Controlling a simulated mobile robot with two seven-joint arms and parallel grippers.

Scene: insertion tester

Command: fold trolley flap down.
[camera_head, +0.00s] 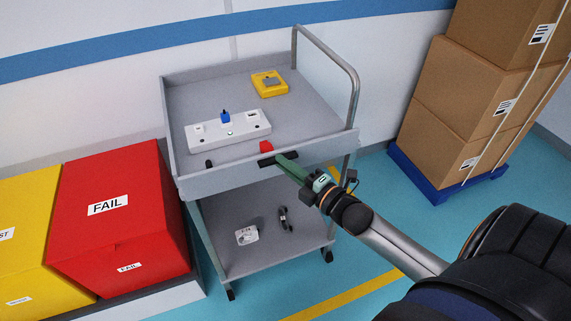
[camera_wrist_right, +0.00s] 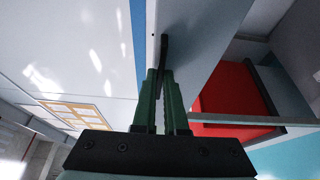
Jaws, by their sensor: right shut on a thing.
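The grey trolley (camera_head: 169,120) stands against the wall. Its flap (camera_head: 235,178) is the light grey panel along the near side of the top tray, and it looks upright. My right gripper (camera_head: 281,159) is at this flap, with its green fingers reaching the panel from the right. In the right wrist view the flap (camera_wrist_right: 205,45) runs up past the fingers. There my right gripper (camera_wrist_right: 162,88) is shut on the flap's dark handle (camera_wrist_right: 165,52). Part of the handle is hidden between the fingers. My left gripper is not in view.
On the top tray are a white socket block (camera_head: 228,131) with a blue plug, a yellow device (camera_head: 269,83) and a small red item (camera_head: 266,147). Red (camera_head: 115,215) and yellow (camera_head: 25,235) bins stand left. Stacked boxes (camera_head: 465,90) stand right. The near floor is mostly clear.

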